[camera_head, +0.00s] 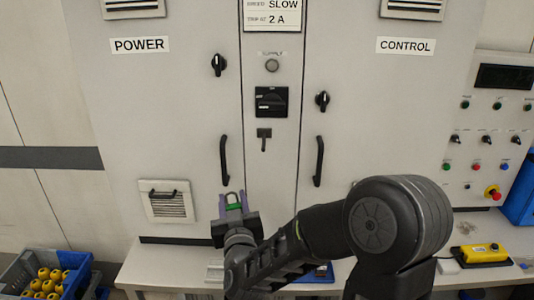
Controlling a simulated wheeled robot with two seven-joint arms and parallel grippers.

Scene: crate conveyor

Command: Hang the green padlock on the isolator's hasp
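The isolator (271,102) is a black rotary switch on the narrow middle panel of the cabinet. Below it is the small dark hasp (264,134), with a short piece hanging down. My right gripper (234,205) points up in front of the lower cabinet, below and left of the hasp and clearly apart from it. Its fingers are on either side of the green padlock (234,207), and it appears shut on the lock's body. The padlock's shackle stands up above the fingers. My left gripper is not in view.
Black door handles (319,161) flank the middle panel. A ledge (140,272) runs below the cabinet, with a yellow control box (481,253) at right. A crate (20,272) holding yellow items is at lower left. A button panel (490,125) stands right.

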